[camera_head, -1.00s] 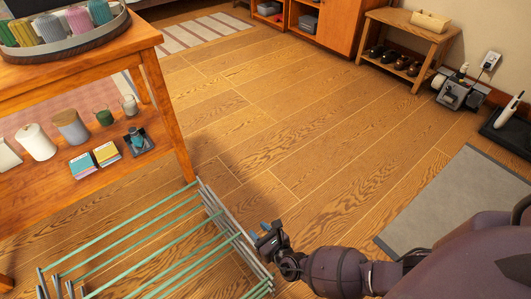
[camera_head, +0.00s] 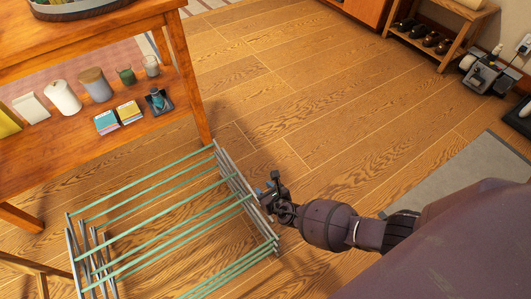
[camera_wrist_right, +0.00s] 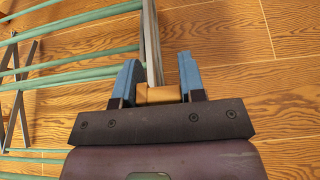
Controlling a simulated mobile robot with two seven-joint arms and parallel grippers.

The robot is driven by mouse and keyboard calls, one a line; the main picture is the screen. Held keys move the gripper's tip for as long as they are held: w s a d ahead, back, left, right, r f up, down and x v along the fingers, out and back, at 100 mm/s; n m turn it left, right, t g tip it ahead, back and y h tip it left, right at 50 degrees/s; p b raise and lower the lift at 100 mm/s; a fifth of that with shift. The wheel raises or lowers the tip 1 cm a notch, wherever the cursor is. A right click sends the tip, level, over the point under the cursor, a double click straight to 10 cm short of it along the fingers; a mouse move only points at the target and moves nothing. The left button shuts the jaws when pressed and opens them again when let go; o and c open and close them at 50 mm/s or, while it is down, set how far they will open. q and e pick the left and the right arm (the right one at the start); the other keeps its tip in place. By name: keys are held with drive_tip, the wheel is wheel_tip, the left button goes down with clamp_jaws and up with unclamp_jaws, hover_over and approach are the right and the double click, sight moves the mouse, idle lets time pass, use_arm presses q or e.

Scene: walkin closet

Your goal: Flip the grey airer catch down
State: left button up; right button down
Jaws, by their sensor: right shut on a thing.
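The airer (camera_head: 165,228) stands low on the floor at the lower left of the head view, with pale green rods and grey end rails. My right gripper (camera_head: 271,186) is at its right-hand grey rail. My left gripper is not in view.
A wooden shelf unit (camera_head: 192,85) with candles and small boxes stands behind the airer on the left. A grey mat (camera_head: 455,185) lies at the right. A shoe bench (camera_head: 440,30) is at the back right. The floor between them is clear.

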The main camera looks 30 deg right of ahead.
drive_tip(key=shift+d+f, duration=0.1)
drive_tip(key=shift+d, duration=0.55)
drive_tip(key=c, duration=0.9)
unclamp_jaws()
